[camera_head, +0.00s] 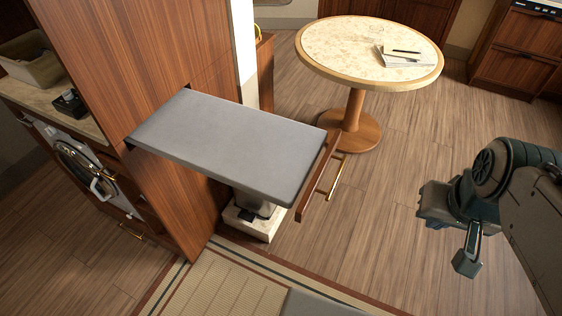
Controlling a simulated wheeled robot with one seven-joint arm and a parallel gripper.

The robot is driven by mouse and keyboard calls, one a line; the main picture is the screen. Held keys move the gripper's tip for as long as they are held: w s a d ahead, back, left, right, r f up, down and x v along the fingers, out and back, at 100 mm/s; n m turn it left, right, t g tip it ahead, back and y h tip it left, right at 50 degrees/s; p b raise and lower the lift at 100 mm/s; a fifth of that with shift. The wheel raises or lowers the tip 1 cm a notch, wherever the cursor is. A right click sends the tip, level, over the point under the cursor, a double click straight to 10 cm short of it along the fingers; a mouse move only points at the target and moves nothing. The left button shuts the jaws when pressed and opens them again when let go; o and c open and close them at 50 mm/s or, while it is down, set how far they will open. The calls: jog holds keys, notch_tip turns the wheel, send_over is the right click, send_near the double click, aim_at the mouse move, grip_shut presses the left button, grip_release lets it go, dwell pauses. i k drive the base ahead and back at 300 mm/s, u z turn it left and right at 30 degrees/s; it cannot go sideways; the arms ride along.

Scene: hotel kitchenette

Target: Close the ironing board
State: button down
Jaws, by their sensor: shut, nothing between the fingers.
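The ironing board (225,140) is a flat grey padded panel. It extends out of a slot in the tall wooden cabinet (150,90) at left. At its outer end is an upright wooden front panel (316,177) with a brass handle (336,178) on its far side. My gripper (468,262) is at the right, well apart from the panel and handle, over the open floor. It points downward and is shut with nothing in it.
A round stone-topped table (330,60) with papers and a pen stands behind the board. A pale block-like object (250,222) is on the floor under the board. A washing machine (85,165) is at left. Wood floor between the board and my arm is clear.

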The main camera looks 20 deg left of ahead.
aim_at(267, 156)
jog(key=u, duration=0.8)
jog(key=i, duration=0.5)
jog(key=z, duration=0.2)
jog(key=k, duration=0.5)
jog(key=u, duration=0.55)
jog(key=i, duration=0.3)
jog(key=z, duration=0.2)
